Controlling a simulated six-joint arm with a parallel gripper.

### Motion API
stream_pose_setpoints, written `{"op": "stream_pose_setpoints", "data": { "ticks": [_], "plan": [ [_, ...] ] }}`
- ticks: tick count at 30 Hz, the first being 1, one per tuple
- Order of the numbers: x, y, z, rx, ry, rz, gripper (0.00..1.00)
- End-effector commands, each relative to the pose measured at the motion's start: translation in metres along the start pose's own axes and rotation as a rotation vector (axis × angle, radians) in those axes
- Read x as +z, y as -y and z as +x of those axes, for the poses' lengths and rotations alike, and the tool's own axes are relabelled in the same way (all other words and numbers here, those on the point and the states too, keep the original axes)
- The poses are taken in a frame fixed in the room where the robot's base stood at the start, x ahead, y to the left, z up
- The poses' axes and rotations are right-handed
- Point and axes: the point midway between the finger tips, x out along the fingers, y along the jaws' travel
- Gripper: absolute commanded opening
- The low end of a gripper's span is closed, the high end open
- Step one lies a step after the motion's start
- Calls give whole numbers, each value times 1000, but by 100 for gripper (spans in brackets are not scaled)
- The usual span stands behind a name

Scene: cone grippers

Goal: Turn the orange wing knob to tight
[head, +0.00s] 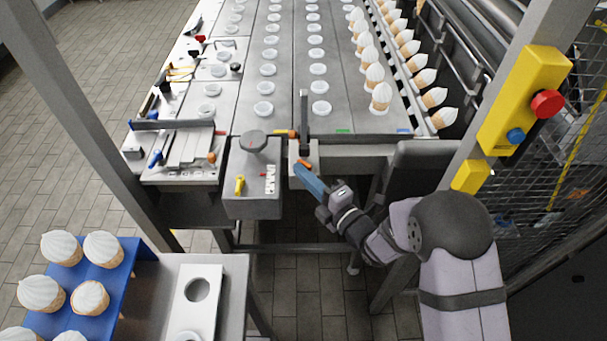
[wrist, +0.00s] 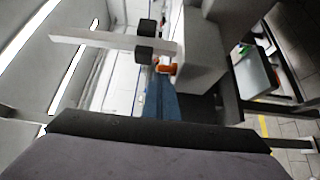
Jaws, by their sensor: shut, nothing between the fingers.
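The orange wing knob (head: 306,164) is on a small grey block at the front edge of the machine table, just right of the grey box. It also shows in the wrist view (wrist: 167,69), on the side of a grey block. My gripper (head: 299,170) has long blue fingers, shut with nothing between them. Their tips are right by the knob in the head view, and in the wrist view my gripper (wrist: 157,78) ends just below and left of it. I cannot tell whether the tips touch the knob. The fingers partly hide the knob in the head view.
A dark upright bar (head: 304,120) rises just behind the knob. A grey box (head: 250,205) with a round grey knob (head: 253,141) and a yellow key-like part (head: 239,184) stands to the left. Cones stand along the right rail. The floor below my gripper is clear.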

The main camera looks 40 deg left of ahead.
Motion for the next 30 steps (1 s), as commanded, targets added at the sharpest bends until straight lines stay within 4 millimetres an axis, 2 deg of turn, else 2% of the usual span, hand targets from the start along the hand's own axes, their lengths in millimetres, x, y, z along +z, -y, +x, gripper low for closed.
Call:
{"op": "stream_pose_setpoints", "data": {
  "ticks": [11, 24, 30],
  "plan": [
    [1, 3, 4, 3, 131, 0, 0],
    [-6, 2, 12, 4, 482, 1, 0],
    [-4, 1, 15, 2, 493, 0, 0]
  ]
}}
